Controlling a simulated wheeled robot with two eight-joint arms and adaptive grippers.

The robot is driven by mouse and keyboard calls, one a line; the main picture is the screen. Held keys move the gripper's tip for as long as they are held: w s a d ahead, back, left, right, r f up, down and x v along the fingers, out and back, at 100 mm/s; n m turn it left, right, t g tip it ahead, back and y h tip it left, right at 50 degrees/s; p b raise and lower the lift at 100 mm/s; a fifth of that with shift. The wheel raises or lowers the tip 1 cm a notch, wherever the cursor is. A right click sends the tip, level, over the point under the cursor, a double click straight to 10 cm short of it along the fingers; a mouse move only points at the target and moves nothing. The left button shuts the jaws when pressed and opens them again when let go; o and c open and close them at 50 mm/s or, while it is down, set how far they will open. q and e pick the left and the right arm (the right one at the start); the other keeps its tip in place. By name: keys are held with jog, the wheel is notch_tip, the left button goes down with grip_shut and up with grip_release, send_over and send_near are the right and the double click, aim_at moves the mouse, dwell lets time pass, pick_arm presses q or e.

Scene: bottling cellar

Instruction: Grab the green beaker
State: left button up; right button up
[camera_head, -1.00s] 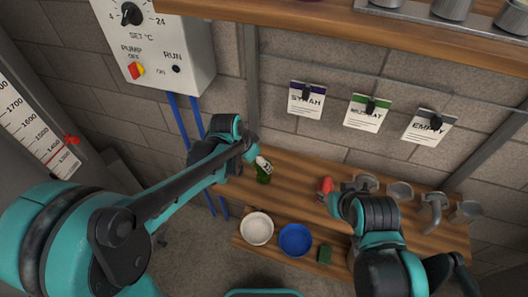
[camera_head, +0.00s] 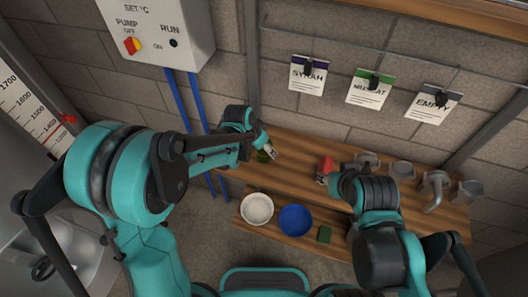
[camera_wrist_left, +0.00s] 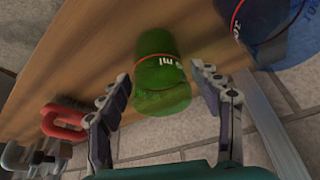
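The green beaker (camera_wrist_left: 160,70) lies straight ahead in the left wrist view, between the two fingertips of my left gripper (camera_wrist_left: 160,78). Its white lettering reads "ml". Both fingers are spread, with a gap visible on each side of the beaker. In the head view the green beaker (camera_head: 263,157) is on the wooden bench (camera_head: 300,158), mostly hidden behind my left gripper (camera_head: 266,148). My right gripper is hidden behind its own wrist, above the bench's right part near a red object (camera_head: 325,167).
A white bowl (camera_head: 257,208), a blue bowl (camera_head: 295,219) and a dark green block (camera_head: 324,234) stand at the front. Grey metal fittings (camera_head: 437,190) are at the right.

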pick_arm(q)
jog(key=c, duration=0.7)
jog(key=shift+c, duration=0.2)
jog(key=shift+r, duration=0.1)
